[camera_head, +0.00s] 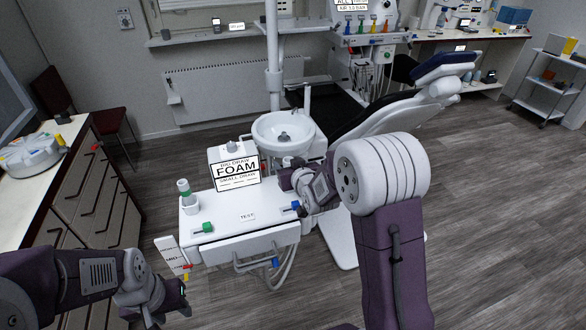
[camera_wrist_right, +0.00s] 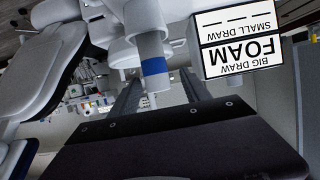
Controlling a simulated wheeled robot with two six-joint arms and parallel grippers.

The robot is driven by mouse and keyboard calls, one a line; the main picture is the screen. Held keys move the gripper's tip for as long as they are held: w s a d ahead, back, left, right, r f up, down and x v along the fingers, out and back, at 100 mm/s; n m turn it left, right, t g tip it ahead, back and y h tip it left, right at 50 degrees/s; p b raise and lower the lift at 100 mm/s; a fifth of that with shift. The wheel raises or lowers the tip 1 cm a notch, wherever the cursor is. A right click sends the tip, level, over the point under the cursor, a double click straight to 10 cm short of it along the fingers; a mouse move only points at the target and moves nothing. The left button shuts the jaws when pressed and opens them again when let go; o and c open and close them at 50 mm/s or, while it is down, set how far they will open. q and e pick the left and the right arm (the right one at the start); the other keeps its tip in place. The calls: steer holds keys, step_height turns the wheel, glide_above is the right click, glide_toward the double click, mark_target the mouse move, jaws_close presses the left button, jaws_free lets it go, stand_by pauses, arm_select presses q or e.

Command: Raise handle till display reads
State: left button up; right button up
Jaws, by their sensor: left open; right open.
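A white display panel (camera_head: 236,172) on the dental unit reads "BIG DRAW FOAM SMALL DRAW"; it appears upside down in the right wrist view (camera_wrist_right: 240,42). My right gripper (camera_wrist_right: 160,95) is open, with its two dark fingers apart. A grey cylinder with a blue band (camera_wrist_right: 153,52) shows ahead of and between the fingers; I cannot tell whether they touch it. In the head view my right wrist is beside the panel and its fingertips are hard to make out. My left gripper (camera_head: 180,301) is open and empty at the lower left. Which part is the handle is unclear.
The white unit tray (camera_head: 225,220) carries a green-banded cup (camera_head: 185,192), a green knob (camera_head: 207,227) and a small label. A white level card (camera_head: 168,252) stands near my left gripper. A basin (camera_head: 283,132) and dental chair (camera_head: 400,110) lie behind. Drawers (camera_head: 85,200) line the left.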

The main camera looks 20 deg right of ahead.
mark_target(286, 160)
steer(key=x, duration=0.4)
steer(key=shift+w+d+f, duration=0.15)
steer(key=shift+w+d, duration=0.05)
steer(key=shift+d, duration=0.05)
steer(key=shift+w, duration=0.1)
steer(key=shift+a, duration=0.15)
steer(key=shift+c, duration=0.3)
jaws_close()
steer(key=shift+r+p, duration=1.55)
steer(key=shift+r, duration=0.45)
